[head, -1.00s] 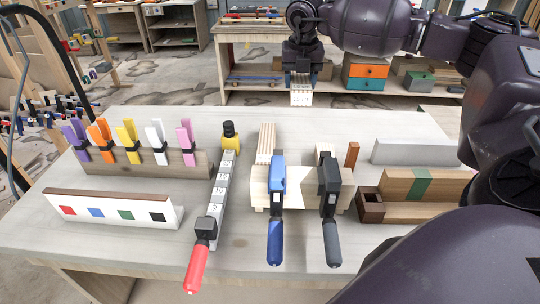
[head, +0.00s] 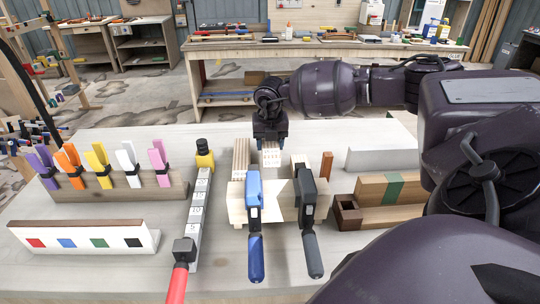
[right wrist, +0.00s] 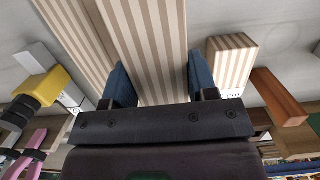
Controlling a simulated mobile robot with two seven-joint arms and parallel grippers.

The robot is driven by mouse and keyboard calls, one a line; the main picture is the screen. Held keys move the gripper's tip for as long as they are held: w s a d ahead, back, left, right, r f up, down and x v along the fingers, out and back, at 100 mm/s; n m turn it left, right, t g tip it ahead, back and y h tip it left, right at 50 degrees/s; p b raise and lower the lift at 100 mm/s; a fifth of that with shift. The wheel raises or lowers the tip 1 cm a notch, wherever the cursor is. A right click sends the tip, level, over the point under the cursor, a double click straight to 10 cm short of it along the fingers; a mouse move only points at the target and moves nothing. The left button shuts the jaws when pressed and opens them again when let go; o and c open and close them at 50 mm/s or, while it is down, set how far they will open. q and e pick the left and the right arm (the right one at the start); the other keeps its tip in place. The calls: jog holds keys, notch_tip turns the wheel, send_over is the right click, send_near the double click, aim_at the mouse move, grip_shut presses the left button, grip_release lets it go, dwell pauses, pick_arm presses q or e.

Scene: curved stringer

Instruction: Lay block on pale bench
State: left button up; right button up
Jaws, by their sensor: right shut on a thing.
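My right gripper (head: 270,142) is shut on a pale striped wooden block (head: 271,158), just behind the two clamps. In the right wrist view the block (right wrist: 148,45) sits between the blue fingers of the gripper (right wrist: 152,85). I cannot tell whether its underside touches the pale bench (head: 100,274). Another striped pale piece (head: 241,158) lies beside it on the left, with a narrow gap. The blue clamp (head: 254,215) and black clamp (head: 308,215) grip pale wood in front. My left gripper is not in view.
A reddish-brown block (head: 326,165) stands to the right, near a grey block (head: 378,160) and a brown box with green band (head: 394,187). A long grey clamp (head: 199,205) and a rack of coloured clips (head: 125,185) are left. The bench behind the clips is clear.

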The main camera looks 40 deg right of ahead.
aim_at(271, 144)
notch_tip(271, 144, down, 4)
jog(key=shift+f, duration=0.3)
jog(key=shift+f, duration=0.15)
jog(key=o, duration=1)
jog(key=r, duration=0.3)
jog(key=s+r, duration=0.1)
jog(key=r, duration=0.3)
jog(key=a+r, duration=0.1)
jog(key=r, duration=0.3)
jog(key=shift+s, duration=0.15)
jog(key=shift+r, duration=0.6)
